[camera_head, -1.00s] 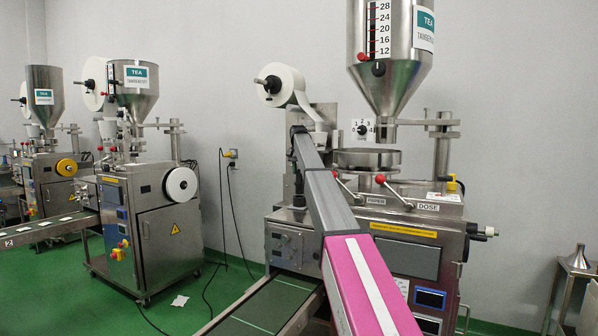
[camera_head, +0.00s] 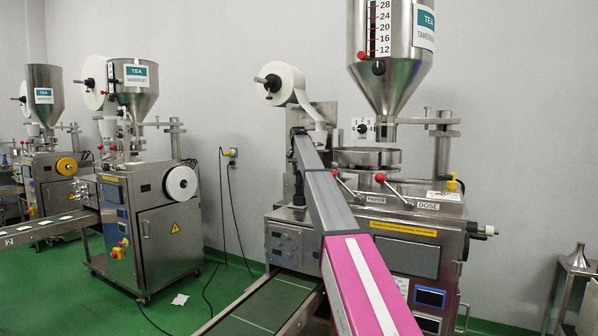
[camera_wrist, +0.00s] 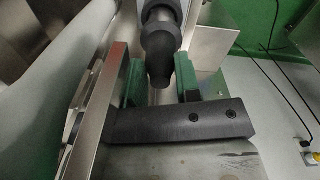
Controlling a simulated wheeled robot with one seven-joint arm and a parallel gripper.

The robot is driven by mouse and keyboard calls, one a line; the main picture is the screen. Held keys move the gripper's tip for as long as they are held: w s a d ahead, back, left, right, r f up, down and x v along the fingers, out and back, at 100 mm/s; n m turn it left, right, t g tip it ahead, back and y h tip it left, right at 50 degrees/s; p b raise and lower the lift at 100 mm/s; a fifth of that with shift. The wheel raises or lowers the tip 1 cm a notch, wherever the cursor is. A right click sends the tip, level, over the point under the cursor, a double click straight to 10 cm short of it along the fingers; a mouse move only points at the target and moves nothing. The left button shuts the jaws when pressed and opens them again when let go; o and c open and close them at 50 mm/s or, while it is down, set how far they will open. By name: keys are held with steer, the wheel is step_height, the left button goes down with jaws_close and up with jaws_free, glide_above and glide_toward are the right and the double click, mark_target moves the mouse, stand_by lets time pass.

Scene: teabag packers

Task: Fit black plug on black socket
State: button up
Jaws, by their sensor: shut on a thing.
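In the wrist view a thick black plug (camera_wrist: 160,45), with a ringed body and a tapered end, lies between the two green-padded fingers of my gripper (camera_wrist: 163,84). My gripper is shut on it. In the head view my arm reaches to the left side of the nearest packing machine (camera_head: 400,215); the gripper and plug are not clearly visible there. I cannot make out the black socket in either view.
A wall outlet (camera_head: 231,153) with dark cables hanging from it is left of the machine; an outlet also shows in the wrist view (camera_wrist: 308,152). A conveyor (camera_head: 265,305) runs in front. Metal panels stand close around my gripper.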

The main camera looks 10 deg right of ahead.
mark_target(299, 184)
steer(key=shift+f, duration=2.15)
steer(key=o, duration=1)
steer(key=shift+o, duration=0.2)
step_height(299, 184, up, 11)
steer(key=shift+w+a+f, duration=0.1)
steer(key=shift+a+f, duration=0.05)
